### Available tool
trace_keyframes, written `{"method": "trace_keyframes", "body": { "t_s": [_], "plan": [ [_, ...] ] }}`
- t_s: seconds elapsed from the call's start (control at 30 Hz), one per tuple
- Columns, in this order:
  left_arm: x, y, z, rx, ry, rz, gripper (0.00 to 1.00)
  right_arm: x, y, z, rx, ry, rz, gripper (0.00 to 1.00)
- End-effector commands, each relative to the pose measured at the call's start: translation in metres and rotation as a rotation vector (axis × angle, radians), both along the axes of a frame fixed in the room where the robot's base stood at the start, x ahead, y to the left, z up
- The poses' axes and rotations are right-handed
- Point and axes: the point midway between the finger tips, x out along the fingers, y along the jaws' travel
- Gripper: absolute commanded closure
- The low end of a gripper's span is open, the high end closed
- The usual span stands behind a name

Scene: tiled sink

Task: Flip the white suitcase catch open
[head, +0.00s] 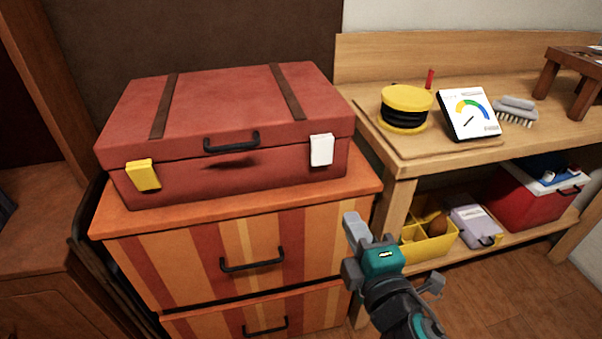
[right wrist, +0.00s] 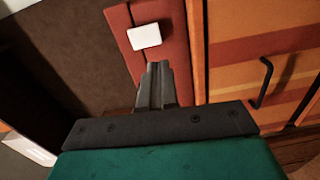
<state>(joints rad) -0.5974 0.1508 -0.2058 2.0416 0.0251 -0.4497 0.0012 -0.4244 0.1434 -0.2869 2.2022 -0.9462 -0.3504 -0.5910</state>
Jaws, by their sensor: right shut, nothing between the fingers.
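A closed red suitcase (head: 225,125) lies flat on top of a striped drawer cabinet, with a black handle on its front. The white catch (head: 321,150) is on the right of the suitcase front and lies flat across the lid seam. A yellow catch (head: 143,175) is on the left of the front. My right gripper (head: 356,228) is shut and empty, below and to the right of the white catch and apart from it. In the right wrist view the white catch (right wrist: 145,36) shows beyond the shut fingertips (right wrist: 156,72). My left gripper is out of view.
The striped cabinet (head: 160,265) has black drawer handles.

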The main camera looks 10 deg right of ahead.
Motion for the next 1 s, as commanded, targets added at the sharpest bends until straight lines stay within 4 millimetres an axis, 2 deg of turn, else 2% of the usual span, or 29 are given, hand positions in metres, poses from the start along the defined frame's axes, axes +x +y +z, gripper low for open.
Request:
{"method": "trace_keyframes", "body": {
  "t_s": [0.13, 0.43, 0.57, 0.77, 1.0],
  "plan": [
    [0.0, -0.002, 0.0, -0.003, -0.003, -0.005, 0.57, 0.001, 0.001, 0.007, -0.05, -0.028, -0.003, 1.0],
    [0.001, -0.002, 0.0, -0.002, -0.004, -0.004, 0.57, 0.002, 0.001, 0.007, -0.05, -0.027, -0.003, 1.0],
    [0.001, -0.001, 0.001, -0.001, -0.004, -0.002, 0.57, 0.008, 0.001, 0.008, -0.05, -0.029, -0.002, 1.0],
    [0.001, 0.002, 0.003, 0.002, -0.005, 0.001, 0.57, 0.035, 0.002, 0.009, -0.05, -0.03, -0.002, 1.0],
    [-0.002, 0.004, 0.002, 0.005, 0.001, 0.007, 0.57, 0.078, 0.003, 0.008, -0.049, -0.03, -0.003, 1.0]
  ]
}}
